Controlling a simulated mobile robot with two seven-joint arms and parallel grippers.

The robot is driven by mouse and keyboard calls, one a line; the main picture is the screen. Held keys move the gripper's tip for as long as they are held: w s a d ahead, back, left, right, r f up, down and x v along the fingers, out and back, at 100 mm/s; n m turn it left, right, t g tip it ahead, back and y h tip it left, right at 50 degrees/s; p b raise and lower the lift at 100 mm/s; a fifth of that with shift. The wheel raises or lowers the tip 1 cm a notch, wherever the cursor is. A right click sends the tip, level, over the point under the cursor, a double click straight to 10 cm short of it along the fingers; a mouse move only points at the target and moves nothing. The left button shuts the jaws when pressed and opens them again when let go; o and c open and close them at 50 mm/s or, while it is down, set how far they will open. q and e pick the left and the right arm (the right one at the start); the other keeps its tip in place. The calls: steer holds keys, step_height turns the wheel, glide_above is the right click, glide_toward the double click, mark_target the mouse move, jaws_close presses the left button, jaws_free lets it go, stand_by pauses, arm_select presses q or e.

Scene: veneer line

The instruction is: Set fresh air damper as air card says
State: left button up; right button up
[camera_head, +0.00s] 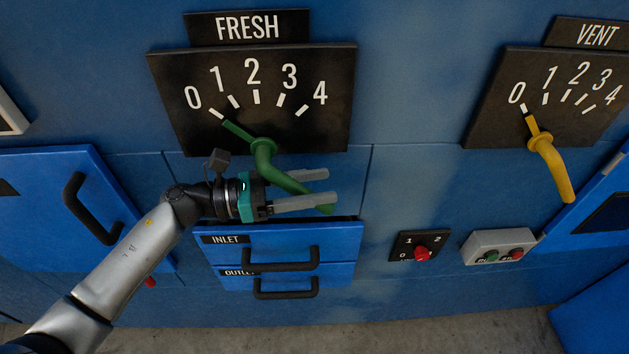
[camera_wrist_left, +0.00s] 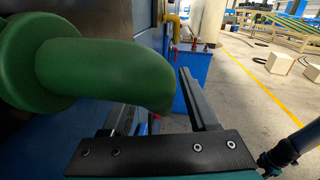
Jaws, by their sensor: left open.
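The FRESH dial (camera_head: 330,125) is a black plate with marks 0 to 4. Its green handle (camera_head: 264,158) has a pointer at the 0 mark, and its grip slants down to the right. My left gripper (camera_head: 330,186) is open, its fingers pointing right at the lower part of the grip. In the wrist view the green handle (camera_wrist_left: 105,72) is large and close, its end appearing between the fingers (camera_wrist_left: 165,105); I cannot tell whether they touch. No air card is recognisable. My right gripper is not in view.
A VENT dial (camera_head: 480,125) with a yellow handle (camera_head: 549,165) is at right, pointer at 0. Below are INLET (camera_head: 345,235) and OUTLET (camera_head: 340,272) drawers, a red knob (camera_head: 421,253) and a button box (camera_head: 483,240). A blue door (camera_head: 40,200) is at left.

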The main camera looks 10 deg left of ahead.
arm_select(q)
jaws_close()
stand_by(0.5)
stand_by(0.9)
